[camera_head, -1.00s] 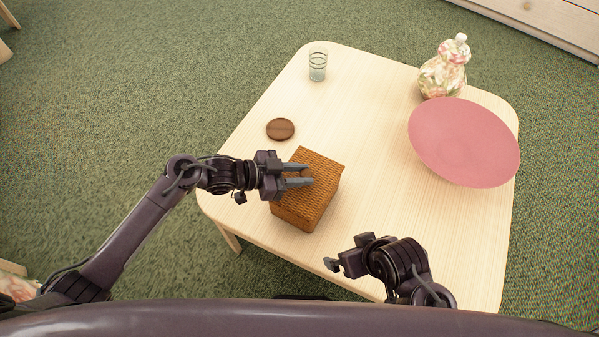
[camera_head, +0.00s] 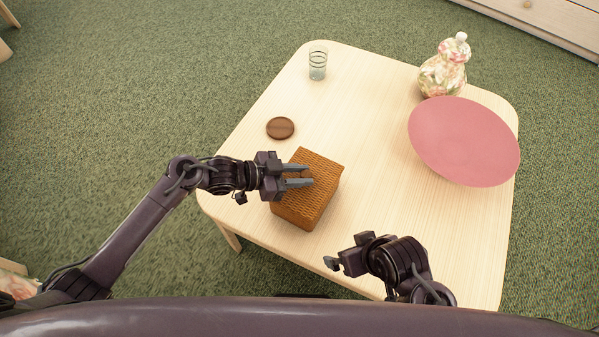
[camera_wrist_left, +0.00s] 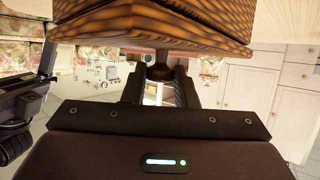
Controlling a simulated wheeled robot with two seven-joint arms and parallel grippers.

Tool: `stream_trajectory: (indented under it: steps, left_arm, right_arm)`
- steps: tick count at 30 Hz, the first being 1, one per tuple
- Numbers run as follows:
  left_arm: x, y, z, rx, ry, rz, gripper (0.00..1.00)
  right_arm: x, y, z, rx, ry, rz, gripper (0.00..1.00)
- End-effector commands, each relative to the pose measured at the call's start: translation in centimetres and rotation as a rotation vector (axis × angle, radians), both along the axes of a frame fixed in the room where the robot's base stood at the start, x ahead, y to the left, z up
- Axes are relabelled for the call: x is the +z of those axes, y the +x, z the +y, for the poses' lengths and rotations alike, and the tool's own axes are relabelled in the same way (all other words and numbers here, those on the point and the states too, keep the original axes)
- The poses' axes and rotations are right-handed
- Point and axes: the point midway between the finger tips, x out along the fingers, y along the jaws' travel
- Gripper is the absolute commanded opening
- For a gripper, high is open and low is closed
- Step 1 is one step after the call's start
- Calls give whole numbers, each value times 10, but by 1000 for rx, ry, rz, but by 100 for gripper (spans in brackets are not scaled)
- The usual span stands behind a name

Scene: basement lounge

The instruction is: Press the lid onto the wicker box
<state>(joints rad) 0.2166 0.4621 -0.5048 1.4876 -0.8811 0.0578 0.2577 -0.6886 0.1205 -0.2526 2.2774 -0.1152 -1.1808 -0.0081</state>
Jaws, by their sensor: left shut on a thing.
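The wicker box (camera_head: 301,214) is brown and woven and stands on the pale wooden table. Its woven lid (camera_head: 320,166) is on top; in the left wrist view the lid (camera_wrist_left: 155,46) shows as a slab against the box body (camera_wrist_left: 150,14), with a seam line between them. My left gripper (camera_head: 301,183) reaches over the lid from the left. In the left wrist view the left gripper (camera_wrist_left: 160,90) is shut on the lid's dark knob (camera_wrist_left: 160,72). Whether the lid sits fully down I cannot tell. My right gripper (camera_head: 345,256) is right of the box, apart from it; its jaw gap is unclear.
A dark round coaster (camera_head: 280,128) lies behind the box. A striped glass (camera_head: 317,63) stands at the table's far left. A large pink plate (camera_head: 465,142) and a floral jar (camera_head: 443,75) occupy the right side. The table (camera_head: 365,110) is bare between them.

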Motion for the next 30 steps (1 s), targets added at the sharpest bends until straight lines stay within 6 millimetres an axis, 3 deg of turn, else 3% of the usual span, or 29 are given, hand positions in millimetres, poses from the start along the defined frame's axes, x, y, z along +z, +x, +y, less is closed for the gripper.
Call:
stream_trajectory:
  steps: [10, 11, 16, 22, 27, 30]
  left_arm:
    - [0, 0, 0, 0, -1, -1, 0]
    - [0, 0, 0, 0, -1, -1, 27]
    - [0, 0, 0, 0, -1, -1, 49]
    - [0, 0, 0, 0, -1, -1, 51]
    - [0, 0, 0, 0, 0, 0, 72]
    - [0, 0, 0, 0, 0, 0, 73]
  right_arm:
    - [1, 0, 0, 0, 0, 0, 100]
    - [1, 0, 0, 0, 0, 0, 100]
    - [1, 0, 0, 0, 0, 0, 100]
    - [1, 0, 0, 0, 0, -1, 100]
    - [1, 0, 0, 0, 0, -1, 100]
    - [1, 0, 0, 0, 0, -1, 100]
